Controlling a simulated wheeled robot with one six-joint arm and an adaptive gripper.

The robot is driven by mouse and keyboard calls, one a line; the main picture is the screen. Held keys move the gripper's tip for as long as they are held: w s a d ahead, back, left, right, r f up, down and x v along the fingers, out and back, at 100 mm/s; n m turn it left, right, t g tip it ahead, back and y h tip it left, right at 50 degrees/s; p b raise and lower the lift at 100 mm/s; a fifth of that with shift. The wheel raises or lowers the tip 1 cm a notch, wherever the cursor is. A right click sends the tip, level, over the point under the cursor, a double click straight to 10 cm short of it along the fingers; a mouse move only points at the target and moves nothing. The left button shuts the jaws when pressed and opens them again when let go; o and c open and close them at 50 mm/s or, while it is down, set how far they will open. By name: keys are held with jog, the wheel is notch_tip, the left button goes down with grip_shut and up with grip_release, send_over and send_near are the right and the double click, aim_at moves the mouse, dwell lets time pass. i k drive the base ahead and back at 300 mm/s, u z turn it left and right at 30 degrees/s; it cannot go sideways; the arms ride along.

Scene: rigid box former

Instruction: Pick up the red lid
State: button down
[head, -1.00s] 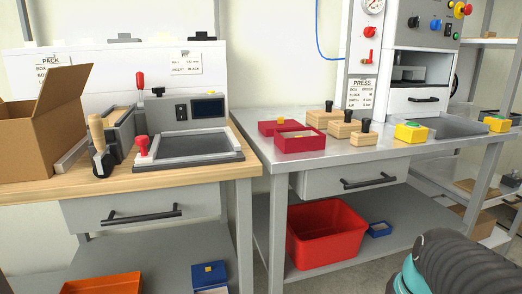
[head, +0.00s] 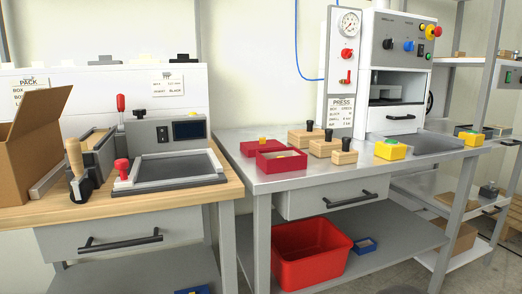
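The red lid (head: 251,149), a flat red piece with a small yellow knob on top, lies on the metal table near its left back part. I cannot tell whether the two touch. My gripper is not in view.
Wooden blocks with black knobs (head: 344,156) stand right of the red box. Yellow button boxes (head: 390,149) and the press (head: 398,80) are further right. A red bin (head: 309,255) sits on the lower shelf. The table's front left corner is clear.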

aim_at(249, 148)
jog(key=k, duration=0.6)
jog(key=z, duration=0.55)
jog(key=i, duration=1.25)
jog(key=u, duration=0.55)
